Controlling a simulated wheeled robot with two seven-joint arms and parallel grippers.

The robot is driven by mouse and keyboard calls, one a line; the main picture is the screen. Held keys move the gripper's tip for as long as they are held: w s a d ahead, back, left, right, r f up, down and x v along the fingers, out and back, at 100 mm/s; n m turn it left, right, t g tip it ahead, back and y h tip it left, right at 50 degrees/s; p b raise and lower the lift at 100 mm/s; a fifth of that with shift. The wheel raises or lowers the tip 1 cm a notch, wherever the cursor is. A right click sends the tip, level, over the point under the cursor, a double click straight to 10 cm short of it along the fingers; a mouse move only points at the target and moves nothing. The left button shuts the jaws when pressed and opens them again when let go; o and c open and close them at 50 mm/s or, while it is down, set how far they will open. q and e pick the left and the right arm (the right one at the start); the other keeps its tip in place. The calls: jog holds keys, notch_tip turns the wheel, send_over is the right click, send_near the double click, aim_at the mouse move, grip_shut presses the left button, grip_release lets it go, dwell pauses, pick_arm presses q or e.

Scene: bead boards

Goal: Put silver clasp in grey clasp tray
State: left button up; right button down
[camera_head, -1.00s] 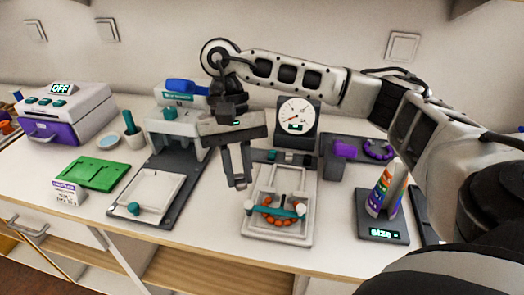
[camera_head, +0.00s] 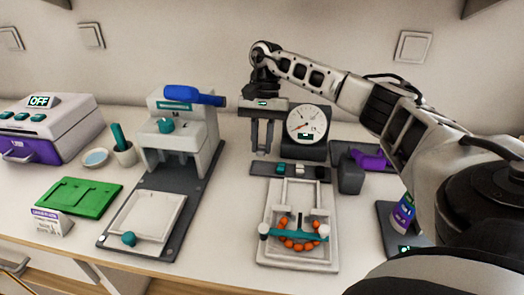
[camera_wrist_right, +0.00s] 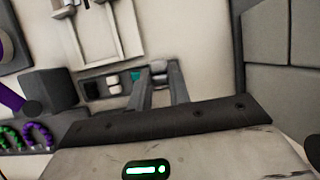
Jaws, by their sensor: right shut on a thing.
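The dark grey clasp tray (camera_head: 311,178) is a low strip behind the bead board, with teal and white pieces in it. It also shows in the right wrist view (camera_wrist_right: 101,96). My right gripper (camera_head: 262,152) points down at the tray's left end. In the right wrist view my right gripper (camera_wrist_right: 160,80) has its fingers around a small silver clasp (camera_wrist_right: 158,67), beside the teal piece. I cannot tell whether the clasp touches the tray. My left gripper is not in view.
A white bead board (camera_head: 265,245) with orange beads stands in front of the tray. A round dial gauge (camera_head: 307,124) is close behind, a dark block (camera_head: 351,172) to the right. A press (camera_head: 190,140) stands to the left.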

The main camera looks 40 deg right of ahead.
aim_at(261, 170)
jog(key=shift+w+d+f, duration=0.4)
jog(key=shift+w+f, duration=0.1)
jog(key=shift+f, duration=0.25)
notch_tip(261, 170, down, 3)
jog(key=shift+p, duration=0.3)
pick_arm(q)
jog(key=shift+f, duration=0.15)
pick_arm(e)
jog(key=shift+f, duration=0.1)
jog(key=shift+f+b, duration=0.15)
jog(key=shift+b, duration=0.15)
jog(key=shift+f, duration=0.15)
jog(key=shift+f+b, duration=0.25)
jog(key=shift+b, duration=0.25)
jog(key=c, duration=1.3)
grip_release()
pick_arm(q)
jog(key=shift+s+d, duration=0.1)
pick_arm(e)
jog(key=shift+r, duration=0.1)
